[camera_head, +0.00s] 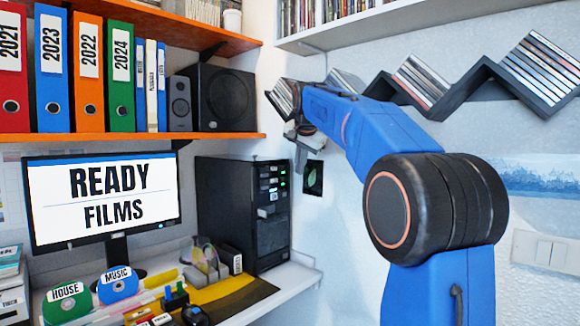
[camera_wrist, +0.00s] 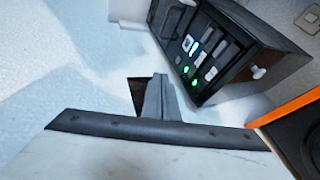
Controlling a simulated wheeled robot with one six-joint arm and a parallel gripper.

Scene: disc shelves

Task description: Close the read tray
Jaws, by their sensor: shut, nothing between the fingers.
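The black computer tower (camera_head: 235,215) stands on the white desk, and its front panel with green lights (camera_wrist: 195,65) shows in the wrist view. My gripper (camera_head: 302,160) is shut and empty, in the air to the right of the tower's upper front. Its fingertips (camera_wrist: 158,82) also show in the wrist view, apart from the tower.
A monitor (camera_head: 100,200) reads READY FILMS. Orange shelves with binders (camera_head: 120,75) and a black speaker (camera_head: 224,98) are above the tower. A zigzag rack (camera_head: 480,80) of discs hangs on the right wall.

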